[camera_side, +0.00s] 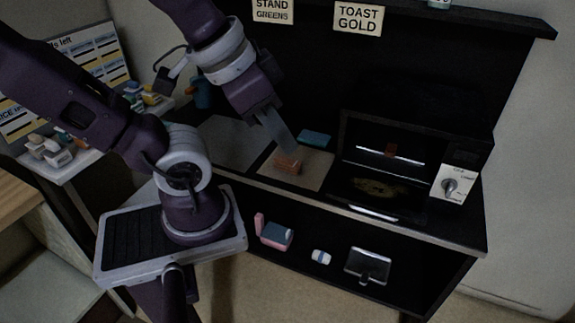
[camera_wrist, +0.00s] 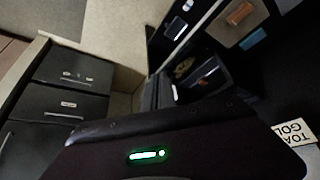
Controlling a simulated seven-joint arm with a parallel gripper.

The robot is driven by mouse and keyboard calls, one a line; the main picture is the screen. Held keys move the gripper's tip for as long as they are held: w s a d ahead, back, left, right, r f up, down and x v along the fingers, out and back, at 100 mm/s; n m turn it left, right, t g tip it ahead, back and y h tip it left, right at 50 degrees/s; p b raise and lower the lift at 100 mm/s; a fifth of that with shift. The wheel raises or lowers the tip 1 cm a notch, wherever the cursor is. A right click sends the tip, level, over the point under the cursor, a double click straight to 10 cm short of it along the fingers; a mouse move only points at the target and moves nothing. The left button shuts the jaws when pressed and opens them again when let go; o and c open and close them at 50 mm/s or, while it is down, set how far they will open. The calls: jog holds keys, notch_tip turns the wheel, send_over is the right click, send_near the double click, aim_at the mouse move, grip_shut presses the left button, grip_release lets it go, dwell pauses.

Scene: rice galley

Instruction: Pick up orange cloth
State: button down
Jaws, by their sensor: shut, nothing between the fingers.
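The orange cloth (camera_side: 287,165) looks like a small folded block on a beige board (camera_side: 313,178) on the black counter. It also shows at the top right of the wrist view (camera_wrist: 240,13), with nothing over it there. My gripper (camera_side: 293,152) points down and right in the side view. Its long grey fingers are together, and their tips overlap the cloth's upper edge in the picture. I cannot tell whether they touch it. Nothing shows held. The fingers cannot be made out in the wrist view.
A blue folded cloth (camera_side: 315,138) lies behind the orange one. A black toaster oven (camera_side: 467,158) with a dial stands to the right, its door open. The shelf below holds a blue-and-pink item (camera_side: 276,236), a small white item (camera_side: 321,257) and a dustpan-like tray (camera_side: 368,264).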

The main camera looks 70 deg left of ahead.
jog(key=c, duration=2.2)
grip_release()
jog(key=c, duration=0.9)
grip_release()
jog(key=w+a+f+n+g, duration=0.2)
jog(key=w+a+n, duration=0.4)
jog(key=w+n, duration=0.25)
jog(key=n+g, duration=0.4)
jog(key=n, duration=1.4)
send_over(287, 160)
notch_tip(287, 160, down, 23)
jog(key=shift+d+r, duration=0.15)
jog(key=shift+r, duration=0.05)
notch_tip(287, 160, down, 8)
jog(key=shift+r, duration=0.2)
